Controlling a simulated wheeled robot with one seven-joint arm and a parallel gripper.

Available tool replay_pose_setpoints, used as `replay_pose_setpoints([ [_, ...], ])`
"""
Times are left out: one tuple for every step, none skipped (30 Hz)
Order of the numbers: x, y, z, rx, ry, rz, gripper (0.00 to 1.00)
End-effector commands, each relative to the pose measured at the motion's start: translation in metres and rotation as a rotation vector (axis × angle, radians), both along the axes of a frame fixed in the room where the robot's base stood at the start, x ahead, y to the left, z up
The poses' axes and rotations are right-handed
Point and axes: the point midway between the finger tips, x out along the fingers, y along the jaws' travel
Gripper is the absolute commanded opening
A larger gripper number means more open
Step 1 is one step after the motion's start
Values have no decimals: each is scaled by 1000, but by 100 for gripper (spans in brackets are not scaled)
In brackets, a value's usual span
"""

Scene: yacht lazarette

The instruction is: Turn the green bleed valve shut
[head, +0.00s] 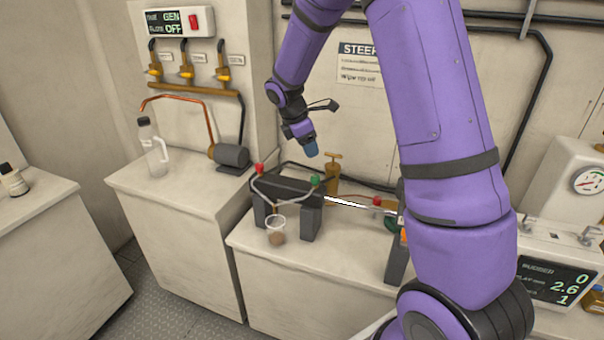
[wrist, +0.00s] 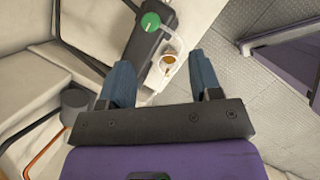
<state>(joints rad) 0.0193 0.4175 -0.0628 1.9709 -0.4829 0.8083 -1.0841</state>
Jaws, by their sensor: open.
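The green bleed valve (head: 316,181) is a small green knob on the right end of a dark block (head: 285,183) on the middle cabinet. It also shows in the wrist view (wrist: 151,21) as a round green knob with a pale mark on top. My gripper (head: 311,150) is above and slightly left of the green knob, apart from it. In the wrist view my gripper (wrist: 160,75) has its two blue fingers spread wide, with nothing between them. The knob lies beyond the fingertips there.
A clear cup (head: 276,231) with brown liquid stands in front of the block. A red knob (head: 260,169) is on the block's left end. A brass fitting (head: 333,170) stands behind. Another red knob (head: 377,201) is to the right. A bottle (head: 153,148) stands on the left cabinet.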

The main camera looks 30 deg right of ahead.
Motion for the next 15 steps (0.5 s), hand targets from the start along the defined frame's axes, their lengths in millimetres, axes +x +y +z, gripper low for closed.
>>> replay_pose_setpoints([
  [5, -2, -11, -6, 22, 24, 58],
  [7, -4, -15, -10, 32, 39, 58],
  [10, -5, -20, -14, 42, 55, 58],
  [11, -6, -23, -16, 49, 64, 58],
  [12, -6, -25, -17, 54, 72, 58],
  [13, -7, -27, -19, 58, 79, 58],
  [14, -8, -29, -20, 61, 82, 58],
  [14, -8, -31, -19, 62, 84, 58],
  [14, -9, -33, -20, 64, 84, 58],
  [14, -10, -36, -20, 64, 85, 58],
  [14, -11, -38, -20, 64, 85, 58],
  [13, -13, -43, -20, 64, 84, 58],
  [13, -15, -46, -20, 64, 84, 58],
  [13, -17, -51, -20, 65, 84, 58],
  [12, -19, -57, -20, 65, 84, 58],
])
